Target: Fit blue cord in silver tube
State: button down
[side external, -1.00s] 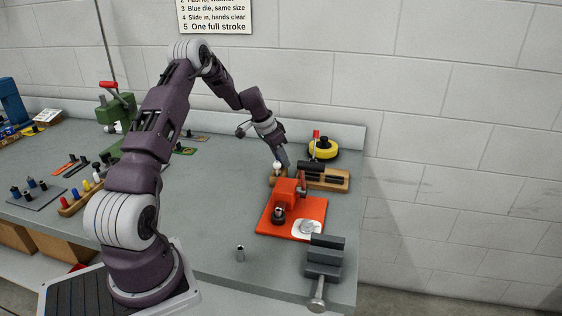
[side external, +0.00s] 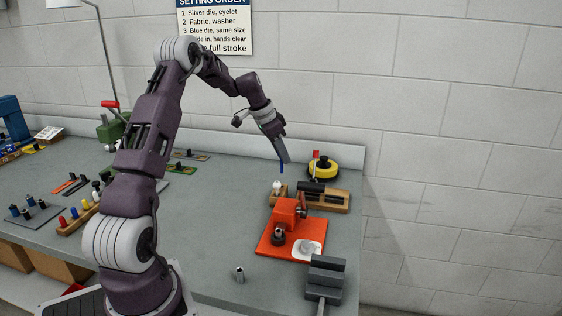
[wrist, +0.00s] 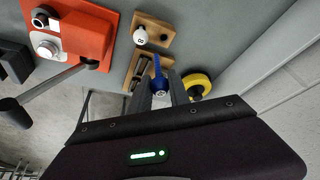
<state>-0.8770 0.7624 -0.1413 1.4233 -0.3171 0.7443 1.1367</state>
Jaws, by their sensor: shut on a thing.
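I cannot make out the tube in the wrist view.
A wooden block with a white numbered ball (side external: 276,186) stands below my gripper. Nearby are an orange-red press (side external: 288,217), a wooden rack (side external: 335,203), a yellow roll (side external: 323,167) and a grey vise (side external: 324,278). Bench left of the silver tube is clear.

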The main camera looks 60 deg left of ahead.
jog(key=s+d+m+g+h, duration=0.2)
jog(key=s+d+m, duration=0.4)
jog(key=d+m, duration=0.25)
jog(key=s+d+m+g+h, duration=0.2)
jog(key=s+d+m, duration=0.4)
jog(key=d+m, duration=0.25)
jog(key=shift+n, duration=0.3)
jog(key=shift+w+d+f, duration=0.15)
jog(key=shift+f, duration=1)
jog(key=shift+w+d+f, duration=0.1)
jog(key=shift+d+f, duration=0.05)
jog(key=shift+f, duration=0.95)
jog(key=shift+f, duration=2.1)
jog(key=c, duration=1.1)
grip_release()
jog(key=shift+c, duration=0.2)
